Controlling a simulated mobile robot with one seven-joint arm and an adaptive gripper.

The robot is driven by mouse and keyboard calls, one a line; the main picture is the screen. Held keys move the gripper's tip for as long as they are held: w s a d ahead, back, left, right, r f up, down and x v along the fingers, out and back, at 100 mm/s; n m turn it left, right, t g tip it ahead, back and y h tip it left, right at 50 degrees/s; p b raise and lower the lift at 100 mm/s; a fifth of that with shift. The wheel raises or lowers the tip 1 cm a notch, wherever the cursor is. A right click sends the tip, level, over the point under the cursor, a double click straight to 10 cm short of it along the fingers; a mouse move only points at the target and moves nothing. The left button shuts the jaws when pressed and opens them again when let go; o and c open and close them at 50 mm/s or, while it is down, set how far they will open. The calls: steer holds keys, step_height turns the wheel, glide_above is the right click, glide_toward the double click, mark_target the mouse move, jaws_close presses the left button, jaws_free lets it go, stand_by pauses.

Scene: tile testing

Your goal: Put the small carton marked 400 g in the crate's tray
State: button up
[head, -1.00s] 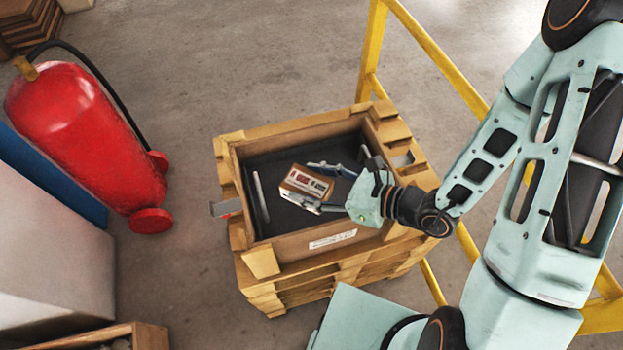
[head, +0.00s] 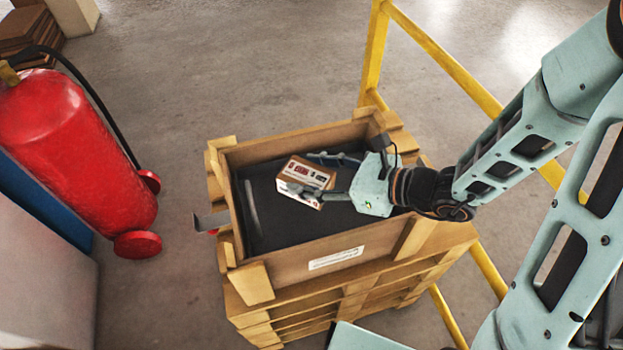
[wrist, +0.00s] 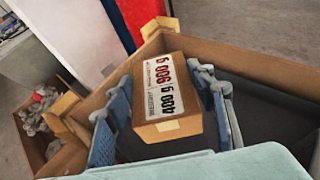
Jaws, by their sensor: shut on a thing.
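The small carton (head: 305,178) is brown with a white label. In the wrist view, the carton (wrist: 165,95) shows "400 g" and "900 g" print on its label. My gripper (head: 325,178) is shut on it, one finger on each side. The carton is held over the tray, within the crate's outline in the head view. I cannot tell whether its underside touches the tray.
A red fire extinguisher (head: 78,150) stands left of the crate. A yellow rail (head: 445,58) runs behind and right of it. A metal bracket (head: 211,221) sticks out from the crate's left side. A box with small grey pieces (wrist: 40,112) shows in the wrist view.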

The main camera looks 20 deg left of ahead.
mark_target(310, 163)
steer(key=shift+f+b, duration=0.3)
steer(key=shift+b, duration=0.15)
steer(key=w, duration=0.1)
steer(key=w+a+f, duration=0.1)
steer(key=w, duration=0.1)
steer(key=w+a, duration=0.1)
steer(key=shift+w+f+b, duration=0.3)
steer(key=shift+f, duration=0.1)
steer(key=w+f+b, duration=0.1)
steer(key=w+a+f+b, duration=0.1)
steer(key=f, duration=0.1)
steer(key=w+f+b, duration=0.1)
steer(key=w+f, duration=0.1)
steer(key=shift+a+f, duration=0.15)
steer(key=shift+a, duration=0.05)
steer(key=shift+w+f+b, duration=0.2)
steer(key=shift+f+b, duration=1.15)
steer(key=shift+f, duration=0.3)
steer(key=shift+f, duration=0.2)
steer(key=o, duration=1.5)
steer(key=shift+o, duration=0.2)
